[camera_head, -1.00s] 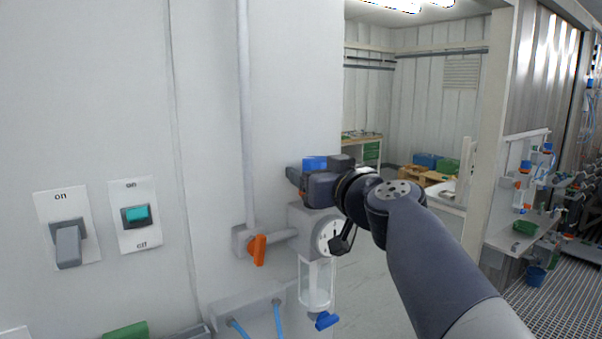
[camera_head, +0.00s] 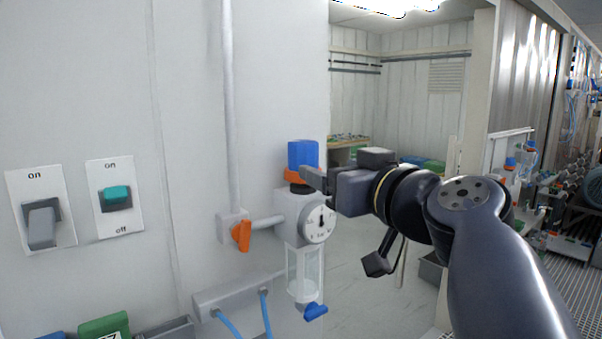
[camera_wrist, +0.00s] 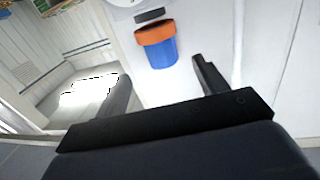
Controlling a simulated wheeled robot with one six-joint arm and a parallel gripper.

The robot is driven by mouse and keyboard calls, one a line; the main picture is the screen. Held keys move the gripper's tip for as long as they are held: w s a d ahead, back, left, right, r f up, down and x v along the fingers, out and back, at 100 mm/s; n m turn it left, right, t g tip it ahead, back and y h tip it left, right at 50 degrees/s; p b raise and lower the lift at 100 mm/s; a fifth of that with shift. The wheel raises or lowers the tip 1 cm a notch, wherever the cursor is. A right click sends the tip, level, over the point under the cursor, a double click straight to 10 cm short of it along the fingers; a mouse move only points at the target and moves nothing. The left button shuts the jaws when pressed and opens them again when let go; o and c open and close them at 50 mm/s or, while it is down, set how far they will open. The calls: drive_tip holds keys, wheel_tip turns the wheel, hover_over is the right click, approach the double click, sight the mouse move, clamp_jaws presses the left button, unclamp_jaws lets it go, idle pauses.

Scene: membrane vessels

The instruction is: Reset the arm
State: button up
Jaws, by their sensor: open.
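My gripper (camera_head: 318,181) is at the end of my dark arm, just right of the regulator's blue and orange knob (camera_head: 302,155). In the wrist view my gripper (camera_wrist: 160,80) has its two fingers spread wide with nothing between them. The blue and orange knob (camera_wrist: 158,48) shows beyond the fingers, apart from them in that view. The knob tops a white regulator with a round gauge (camera_head: 318,223) and a clear bowl. In the head view the near finger overlaps the knob's lower edge, so any contact there is unclear.
A white pipe with an orange valve handle (camera_head: 242,236) joins the regulator from the left. Two wall switches, a grey one (camera_head: 41,224) and a teal one (camera_head: 116,196), are further left. Open floor and a room lie behind my arm. A rack of equipment (camera_head: 560,205) stands at far right.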

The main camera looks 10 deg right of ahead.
sight(311, 161)
drive_tip(key=shift+w, duration=0.15)
drive_tip(key=p+x, duration=0.4)
drive_tip(key=x, duration=0.6)
drive_tip(key=shift+w+a, duration=0.2)
drive_tip(key=shift+w, duration=0.1)
drive_tip(key=shift+s, duration=0.1)
